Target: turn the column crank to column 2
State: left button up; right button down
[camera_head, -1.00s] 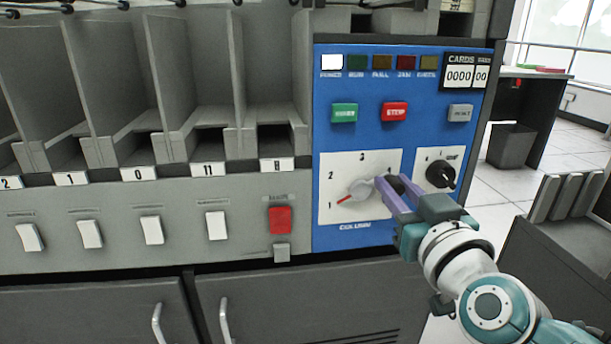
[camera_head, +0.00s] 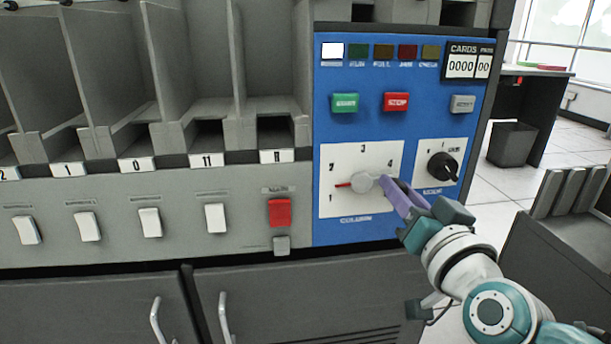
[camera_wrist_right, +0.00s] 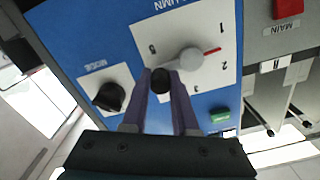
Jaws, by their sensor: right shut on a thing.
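The column crank (camera_head: 362,183) is a grey hub with a red pointer on a white dial plate (camera_head: 345,208) of the blue panel. In the head view the pointer aims left, about midway between the numbers 1 and 2. My right gripper (camera_head: 388,184) reaches in from the lower right, with its purple fingers on the crank's handle side, opposite the pointer. In the right wrist view the crank hub (camera_wrist_right: 188,60) shows, and the fingers are shut on its black handle knob (camera_wrist_right: 160,82). In the head view the fingers hide that knob. My left gripper is in no view.
The black mode knob (camera_head: 442,166) sits just right of the column dial, close to my right fingers. Green (camera_head: 345,103) and red (camera_head: 396,102) buttons are above. White switches and a red main switch (camera_head: 279,212) are at left, below the card bins.

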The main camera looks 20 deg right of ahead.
jog(key=m, duration=0.1)
jog(key=f+m+b, duration=0.1)
jog(key=m, duration=0.1)
jog(key=shift+f+m, duration=0.3)
jog(key=shift+a+f+m+b, duration=0.15)
jog(key=shift+f+m+b, duration=0.15)
jog(key=shift+m, duration=0.45)
jog(key=shift+a+f+m+b, duration=0.15)
jog(key=shift+m+b, duration=0.1)
jog(key=shift+m, duration=0.5)
jog(key=c, duration=0.7)
grip_release()
jog(key=shift+s, duration=0.25)
jog(key=p+v, duration=0.2)
jog(key=v, duration=0.7)
jog(key=shift+s+a+p, duration=0.1)
jog(key=shift+s+p, duration=0.05)
jog(key=shift+p, duration=0.25)
